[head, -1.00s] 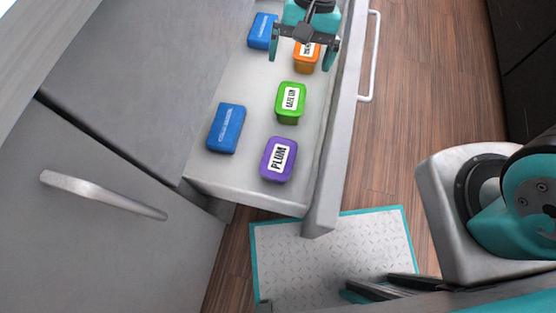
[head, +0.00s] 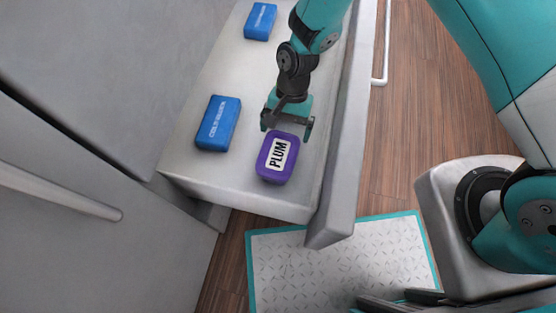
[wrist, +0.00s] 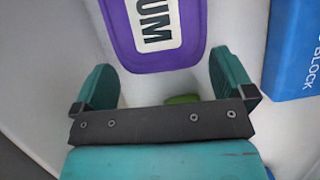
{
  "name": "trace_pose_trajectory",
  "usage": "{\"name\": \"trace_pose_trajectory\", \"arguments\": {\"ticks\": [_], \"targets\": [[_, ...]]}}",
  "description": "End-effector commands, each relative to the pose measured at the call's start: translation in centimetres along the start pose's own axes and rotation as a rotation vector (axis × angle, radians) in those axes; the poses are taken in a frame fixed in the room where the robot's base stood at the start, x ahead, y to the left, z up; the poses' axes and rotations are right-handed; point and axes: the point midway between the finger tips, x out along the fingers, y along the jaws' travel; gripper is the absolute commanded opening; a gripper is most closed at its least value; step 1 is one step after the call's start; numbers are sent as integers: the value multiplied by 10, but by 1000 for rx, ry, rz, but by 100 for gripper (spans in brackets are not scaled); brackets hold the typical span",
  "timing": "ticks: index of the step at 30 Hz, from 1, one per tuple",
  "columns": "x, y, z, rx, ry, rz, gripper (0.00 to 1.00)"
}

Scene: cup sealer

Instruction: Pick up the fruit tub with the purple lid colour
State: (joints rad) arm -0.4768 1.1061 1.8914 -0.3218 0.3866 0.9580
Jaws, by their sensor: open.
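The purple-lidded tub (head: 278,157), labelled PLUM, sits in the open drawer near its front end. In the wrist view the purple tub (wrist: 158,55) lies just beyond the fingertips, cut off by the top edge. My gripper (head: 288,125) is open and empty, close behind the tub on its far side. In the wrist view my gripper (wrist: 170,85) has its two teal fingers spread, with the tub's near edge roughly centred ahead of the gap. No contact with the tub is visible.
A blue cold block (head: 218,124) lies left of the tub; it also shows in the wrist view (wrist: 296,50). Another blue block (head: 260,21) lies farther back. The drawer wall (head: 341,150) runs along the right. A bit of green (wrist: 182,99) shows beneath my gripper.

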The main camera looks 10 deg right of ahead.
Motion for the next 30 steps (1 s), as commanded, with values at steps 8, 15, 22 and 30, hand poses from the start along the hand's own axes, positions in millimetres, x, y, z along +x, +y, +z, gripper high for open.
{"name": "trace_pose_trajectory", "arguments": {"ticks": [8,15,22,30], "targets": [[24,-1,-2,-1,0,1,100],[56,-1,-2,0,0,1,100],[55,-2,-2,0,0,-1,98],[54,-2,-2,0,0,-1,56]]}}
